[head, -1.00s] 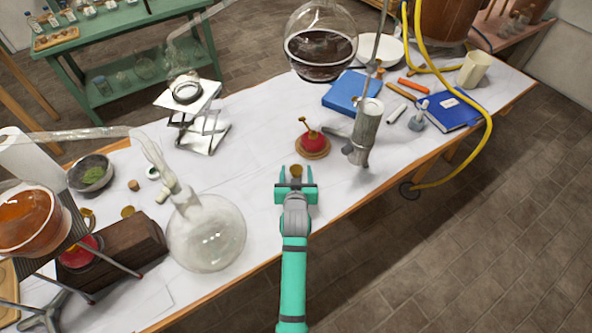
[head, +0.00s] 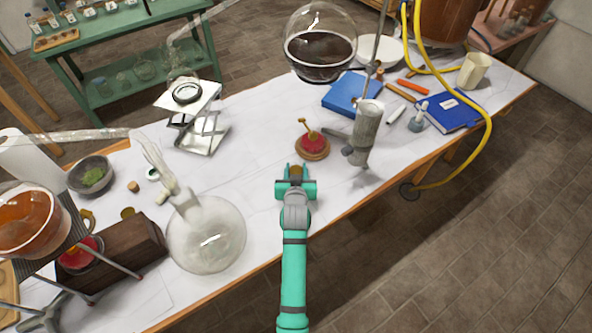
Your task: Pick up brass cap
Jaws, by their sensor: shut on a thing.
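The brass cap (head: 295,171) is a small brown-gold piece between the fingers of my gripper (head: 295,173), near the front edge of the white-topped table. My gripper is teal and grey and is shut on the cap. The fingers hide the cap's sides. I cannot tell whether the cap touches the table. Just beyond the fingertips stands a red round object with a brass stem on a wooden base (head: 312,149).
A round glass flask (head: 206,236) stands to the left. A grey metal burner-like cylinder (head: 366,132) stands to the right. A blue book (head: 350,92) and a dark round flask (head: 320,45) are farther back. The tabletop (head: 255,135) left of the red object is clear.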

